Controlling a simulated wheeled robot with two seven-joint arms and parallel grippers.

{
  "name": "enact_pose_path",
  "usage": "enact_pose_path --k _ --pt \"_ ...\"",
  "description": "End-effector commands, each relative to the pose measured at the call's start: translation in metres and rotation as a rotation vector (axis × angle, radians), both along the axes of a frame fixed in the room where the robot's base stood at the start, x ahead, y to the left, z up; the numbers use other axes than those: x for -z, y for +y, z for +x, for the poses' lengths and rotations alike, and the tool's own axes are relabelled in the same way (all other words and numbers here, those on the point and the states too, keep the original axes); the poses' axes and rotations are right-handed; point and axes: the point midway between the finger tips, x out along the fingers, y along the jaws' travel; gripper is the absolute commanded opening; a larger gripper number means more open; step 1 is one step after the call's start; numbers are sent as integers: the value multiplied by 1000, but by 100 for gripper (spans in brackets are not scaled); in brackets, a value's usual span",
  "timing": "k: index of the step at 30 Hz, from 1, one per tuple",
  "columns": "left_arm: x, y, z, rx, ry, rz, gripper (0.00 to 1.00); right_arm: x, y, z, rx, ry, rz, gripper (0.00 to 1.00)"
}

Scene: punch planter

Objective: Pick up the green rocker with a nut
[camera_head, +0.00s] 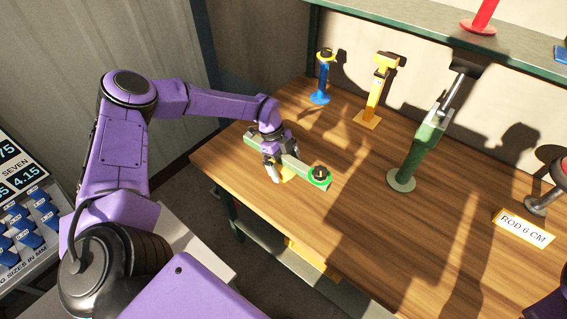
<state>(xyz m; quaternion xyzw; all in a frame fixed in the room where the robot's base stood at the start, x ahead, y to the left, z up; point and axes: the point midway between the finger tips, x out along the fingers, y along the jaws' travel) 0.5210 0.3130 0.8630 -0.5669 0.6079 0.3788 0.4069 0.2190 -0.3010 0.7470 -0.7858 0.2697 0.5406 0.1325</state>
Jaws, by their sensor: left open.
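The green rocker (303,172) is a grey-green bar near the left end of the wooden table. Its near right end carries a bright green ring with a dark nut (319,173) in it. My left gripper (274,172) is open, pointing down at the middle of the bar. Its wrist hides part of the bar, and I cannot tell whether the fingers touch it. My right gripper is out of view.
On the wooden table (350,225) stand a blue-yellow post (321,80), a yellow post (376,90) and a tall green post (420,152) with a grey rod. A "ROD 6 CM" label (524,229) lies at right. A green shelf (420,35) runs along the back. The table's front middle is clear.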

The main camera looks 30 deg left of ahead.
Motion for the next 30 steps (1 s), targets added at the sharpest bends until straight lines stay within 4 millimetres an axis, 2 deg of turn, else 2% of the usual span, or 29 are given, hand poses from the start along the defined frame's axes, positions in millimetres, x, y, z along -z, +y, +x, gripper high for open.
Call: enact_pose_path --k 1,6,9,16,21,22,27,30 --pt "0 0 0 0 0 0 90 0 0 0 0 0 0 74" --pt "0 0 0 0 0 0 35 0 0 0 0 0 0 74" --pt "-2 0 1 0 -3 -1 7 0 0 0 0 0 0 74" --pt "-2 0 1 0 -2 -1 7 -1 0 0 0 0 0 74" --pt "-11 0 1 0 -2 0 7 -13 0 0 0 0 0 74" --pt "-11 0 1 0 -4 -1 7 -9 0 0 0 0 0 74" --pt "-36 -1 2 0 -7 -2 7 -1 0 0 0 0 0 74" --pt "-53 -10 -9 5 -7 -5 7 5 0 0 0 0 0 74"
